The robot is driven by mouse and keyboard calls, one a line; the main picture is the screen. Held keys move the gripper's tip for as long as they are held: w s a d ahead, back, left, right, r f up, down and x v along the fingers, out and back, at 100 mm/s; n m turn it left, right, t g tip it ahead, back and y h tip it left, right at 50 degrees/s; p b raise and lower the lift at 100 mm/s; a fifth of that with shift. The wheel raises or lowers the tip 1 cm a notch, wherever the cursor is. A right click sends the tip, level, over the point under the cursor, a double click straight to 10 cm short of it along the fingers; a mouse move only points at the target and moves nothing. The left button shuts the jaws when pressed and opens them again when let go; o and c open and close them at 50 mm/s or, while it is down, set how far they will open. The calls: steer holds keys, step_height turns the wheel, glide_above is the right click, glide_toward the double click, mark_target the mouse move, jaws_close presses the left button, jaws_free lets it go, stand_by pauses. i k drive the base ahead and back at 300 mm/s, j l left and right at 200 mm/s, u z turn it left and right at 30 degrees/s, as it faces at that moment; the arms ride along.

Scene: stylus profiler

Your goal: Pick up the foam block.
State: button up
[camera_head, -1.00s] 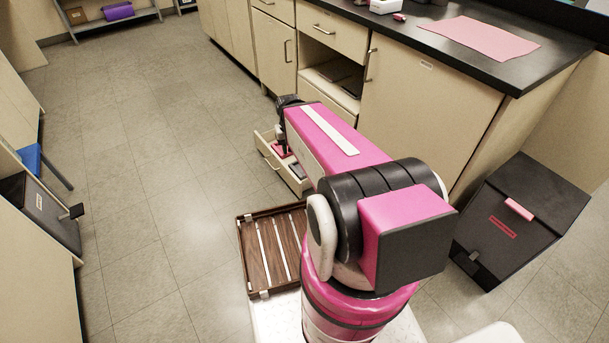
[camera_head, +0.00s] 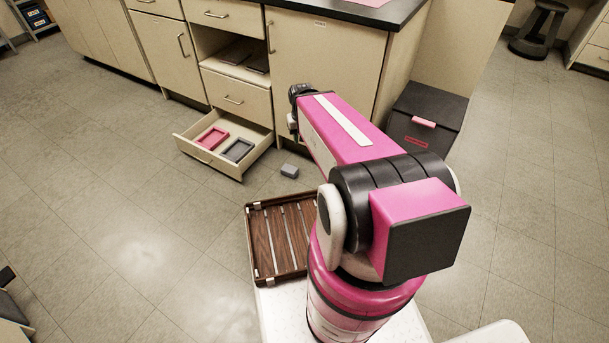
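A small grey block (camera_head: 290,171), which looks like the foam block, lies on the floor just right of the open drawer's front corner. My arm stretches away from the camera toward the cabinets. The visible part of my gripper (camera_head: 293,123) is at the arm's far end, above and beyond the block in the picture. Its fingers are mostly hidden behind the pink arm link, so their opening does not show.
An open low drawer (camera_head: 206,158) holds a pink tray (camera_head: 212,138) and a dark grey tray (camera_head: 238,150). A slatted wooden tray (camera_head: 262,246) sits on my base. A black bin (camera_head: 428,112) stands beside the cabinet.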

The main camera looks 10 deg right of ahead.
mark_target(288, 170)
steer(key=j+z, duration=0.25)
steer(key=j, duration=0.2)
steer(key=j+z, duration=0.2)
steer(key=j, duration=0.25)
steer(key=k+j+z, duration=0.25)
steer(key=j, duration=0.2)
steer(key=j+z, duration=0.2)
steer(key=j, duration=0.25)
